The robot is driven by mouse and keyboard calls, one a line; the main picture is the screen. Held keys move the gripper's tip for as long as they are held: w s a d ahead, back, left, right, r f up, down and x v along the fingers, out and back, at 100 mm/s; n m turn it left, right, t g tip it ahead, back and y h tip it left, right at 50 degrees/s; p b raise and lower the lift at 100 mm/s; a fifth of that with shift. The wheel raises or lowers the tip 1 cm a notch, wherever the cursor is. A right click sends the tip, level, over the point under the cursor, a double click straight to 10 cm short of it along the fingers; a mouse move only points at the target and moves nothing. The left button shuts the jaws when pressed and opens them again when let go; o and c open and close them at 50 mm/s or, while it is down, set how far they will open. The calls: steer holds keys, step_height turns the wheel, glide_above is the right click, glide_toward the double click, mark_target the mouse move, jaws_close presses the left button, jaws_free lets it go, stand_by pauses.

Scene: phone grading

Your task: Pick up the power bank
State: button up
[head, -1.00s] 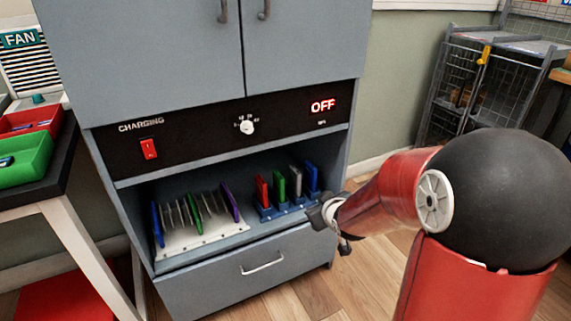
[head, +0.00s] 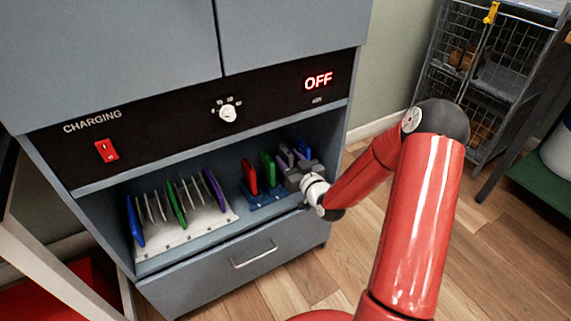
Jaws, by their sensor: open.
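Several upright slabs, which look like power banks, stand in a blue rack (head: 262,201) at the right of the charging cabinet's open bay. A red power bank (head: 249,178) and a green power bank (head: 267,170) show clearly. A blue power bank (head: 304,149) is partly hidden behind my gripper. A grey one is hard to tell from the grey fingers. My gripper (head: 291,162) is open, at the right end of the rack, with its fingers pointing into the bay around the grey and blue slabs. I cannot tell whether it touches one.
A white rack (head: 187,236) with several thin slabs, blue, green and purple among them, stands left in the bay. The shelf roof and control panel (head: 180,132) are above, a closed drawer (head: 240,268) below. A wire cage (head: 478,85) stands at the right.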

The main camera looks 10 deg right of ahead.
mark_target(283, 150)
steer(key=x, duration=0.4)
steer(key=shift+w+r+p, duration=0.15)
steer(key=shift+w+p, duration=0.05)
steer(key=shift+p, duration=0.1)
steer(key=shift+c, duration=0.3)
jaws_close()
